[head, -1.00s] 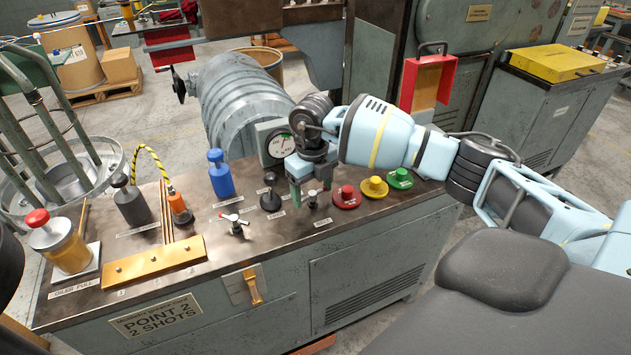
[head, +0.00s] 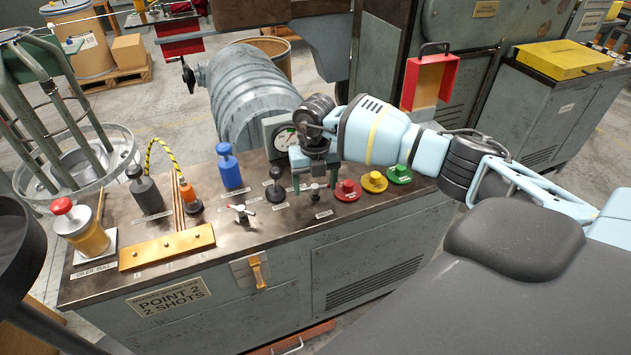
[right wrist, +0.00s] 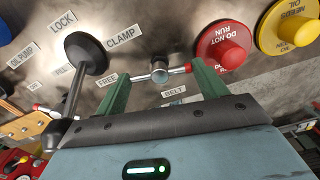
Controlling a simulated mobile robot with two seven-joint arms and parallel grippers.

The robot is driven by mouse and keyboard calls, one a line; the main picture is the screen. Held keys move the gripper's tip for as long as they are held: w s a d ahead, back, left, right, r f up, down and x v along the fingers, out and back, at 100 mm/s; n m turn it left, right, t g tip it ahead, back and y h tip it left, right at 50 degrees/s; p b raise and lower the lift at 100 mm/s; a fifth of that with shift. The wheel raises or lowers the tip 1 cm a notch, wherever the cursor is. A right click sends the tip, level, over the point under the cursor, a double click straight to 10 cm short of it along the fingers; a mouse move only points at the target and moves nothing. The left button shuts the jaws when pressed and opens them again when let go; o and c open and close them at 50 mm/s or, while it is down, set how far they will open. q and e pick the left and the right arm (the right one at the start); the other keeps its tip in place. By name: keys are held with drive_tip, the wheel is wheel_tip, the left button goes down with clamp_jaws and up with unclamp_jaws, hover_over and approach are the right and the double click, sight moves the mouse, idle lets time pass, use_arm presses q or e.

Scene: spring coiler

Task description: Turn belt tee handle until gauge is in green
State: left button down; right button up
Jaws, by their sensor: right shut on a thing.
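The belt tee handle (head: 316,189) stands on the panel top, above the BELT label in the right wrist view. There its silver hub (right wrist: 158,70) and crossbar show. My right gripper (head: 315,186) points down over it. Its two green fingers (right wrist: 163,80) are at opposite ends of the crossbar and hold it between them, with a red tip showing at the right finger. The round white gauge (head: 284,138) stands behind the gripper, partly hidden by my wrist. Its needle and green zone are too small to read. My left gripper cannot be made out.
Close left of the handle is a black-knobbed lever (head: 275,186), large in the right wrist view (right wrist: 84,58). Red (head: 347,191), yellow (head: 374,182) and green (head: 399,175) buttons stand close right. Another red-tipped tee handle (head: 241,212) is farther left.

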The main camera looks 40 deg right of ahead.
sight(315, 186)
use_arm(q)
drive_tip(key=shift+w, duration=0.1)
use_arm(e)
drive_tip(key=shift+w+r, duration=0.1)
drive_tip(key=shift+r, duration=0.1)
drive_tip(key=o, duration=0.8)
use_arm(q)
drive_tip(key=shift+w, duration=0.3)
use_arm(e)
drive_tip(key=shift+o, duration=0.7)
drive_tip(key=shift+f, duration=0.1)
use_arm(q)
drive_tip(key=shift+r, duration=0.1)
use_arm(e)
wheel_tip(315, 186, up, 7)
drive_tip(key=shift+f, duration=0.2)
drive_tip(key=shift+r, duration=0.65)
use_arm(q)
drive_tip(key=shift+s+r, duration=0.1)
drive_tip(key=shift+s, duration=0.2)
drive_tip(key=shift+w, duration=0.3)
use_arm(e)
drive_tip(key=shift+f, duration=0.1)
